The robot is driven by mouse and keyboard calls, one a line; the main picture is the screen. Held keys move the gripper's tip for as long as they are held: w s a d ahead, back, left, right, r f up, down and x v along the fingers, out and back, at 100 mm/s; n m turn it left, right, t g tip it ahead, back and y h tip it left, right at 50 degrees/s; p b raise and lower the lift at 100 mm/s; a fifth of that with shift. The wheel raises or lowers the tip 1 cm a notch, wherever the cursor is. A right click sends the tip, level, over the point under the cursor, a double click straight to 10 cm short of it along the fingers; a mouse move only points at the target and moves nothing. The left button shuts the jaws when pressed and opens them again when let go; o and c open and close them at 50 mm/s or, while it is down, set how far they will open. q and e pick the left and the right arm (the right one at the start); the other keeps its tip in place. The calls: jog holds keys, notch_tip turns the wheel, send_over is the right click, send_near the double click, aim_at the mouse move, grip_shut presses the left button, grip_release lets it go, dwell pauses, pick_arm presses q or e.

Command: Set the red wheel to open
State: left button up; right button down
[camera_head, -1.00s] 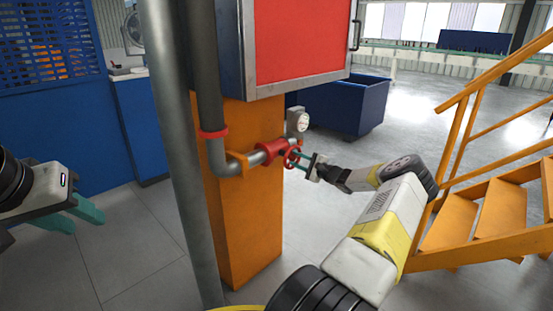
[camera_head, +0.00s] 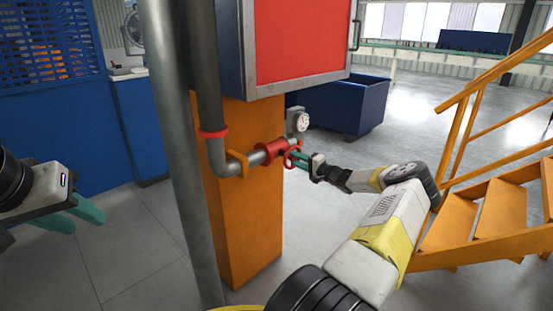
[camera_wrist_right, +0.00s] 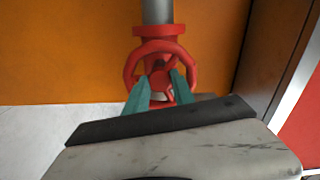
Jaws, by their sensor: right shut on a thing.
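The red wheel (camera_head: 290,157) is on the end of a red valve fitting (camera_head: 273,151) on the grey pipe, in front of the orange column. My right gripper (camera_head: 299,158) reaches it from the right and is shut on it. In the right wrist view the wheel (camera_wrist_right: 129,68) faces the camera, and the teal fingers of the right gripper (camera_wrist_right: 160,85) grip at its lower middle part. The part between the fingers is partly hidden. I cannot read an open or shut mark on the wheel. My left gripper (camera_head: 88,216) is open and empty at the far left, away from the wheel.
A grey gauge (camera_head: 299,121) sits just above the valve. The orange column (camera_head: 240,225) and a thick grey pipe (camera_head: 172,150) stand to the left of it. A red-fronted cabinet (camera_head: 300,40) hangs above. Orange stairs (camera_head: 480,220) are at right, with bare floor between.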

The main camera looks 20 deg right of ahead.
jog(key=shift+f, duration=0.1)
dwell(0.3)
jog(key=c, duration=1.3)
grip_release()
jog(key=shift+c, duration=0.2)
jog(key=v, duration=0.8)
jog(key=shift+a, duration=0.1)
